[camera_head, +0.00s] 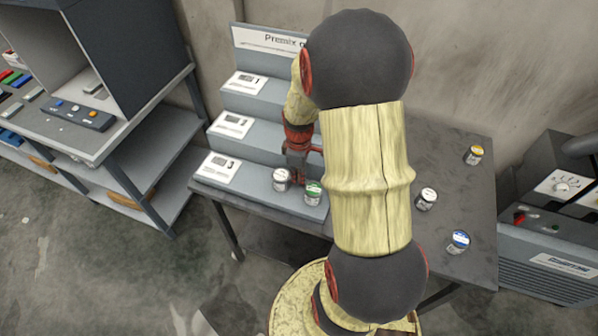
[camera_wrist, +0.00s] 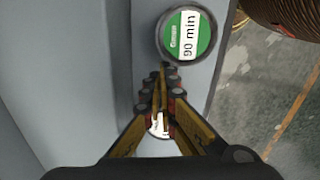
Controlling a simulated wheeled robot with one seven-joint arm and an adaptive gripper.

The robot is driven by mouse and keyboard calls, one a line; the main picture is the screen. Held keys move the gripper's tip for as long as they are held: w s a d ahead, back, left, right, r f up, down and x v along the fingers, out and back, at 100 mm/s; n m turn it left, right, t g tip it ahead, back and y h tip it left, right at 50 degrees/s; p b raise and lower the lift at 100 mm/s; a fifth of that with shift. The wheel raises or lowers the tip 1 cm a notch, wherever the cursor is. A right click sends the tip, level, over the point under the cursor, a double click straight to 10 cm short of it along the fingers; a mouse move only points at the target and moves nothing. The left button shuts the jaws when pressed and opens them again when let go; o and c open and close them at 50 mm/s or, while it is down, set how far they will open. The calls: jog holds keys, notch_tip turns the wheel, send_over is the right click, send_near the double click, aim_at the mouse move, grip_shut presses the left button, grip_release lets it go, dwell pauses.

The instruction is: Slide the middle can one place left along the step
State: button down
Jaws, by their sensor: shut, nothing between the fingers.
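A white-topped can (camera_head: 281,179) and a green-topped can (camera_head: 313,193) stand upright side by side on the lowest step (camera_head: 248,180), marked 3. My arm hides the step further right, so I cannot tell whether another can stands there. My gripper (camera_head: 297,179) is shut and empty, low over the step beside the two cans. In the wrist view, my closed fingertips (camera_wrist: 164,70) point at the near edge of the green can (camera_wrist: 188,35), labelled "90 min". I cannot tell whether they touch it. The white can (camera_wrist: 155,124) shows partly beneath the fingers.
The stepped rack (camera_head: 257,107) has two higher steps behind, marked 1 and 2. Loose cans stand on the dark table to the right: white (camera_head: 426,199), blue (camera_head: 458,242) and yellow (camera_head: 474,154). The lowest step left of the white can is bare except for its label card (camera_head: 218,168).

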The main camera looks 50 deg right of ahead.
jog(key=shift+f, duration=0.7)
jog(key=w+a, duration=0.1)
jog(key=w, duration=0.2)
jog(key=w+a+p, duration=0.1)
jog(key=w+a, duration=0.1)
jog(key=w, duration=0.1)
jog(key=w+a, duration=0.2)
jog(key=w, duration=0.1)
jog(key=shift+r, duration=0.1)
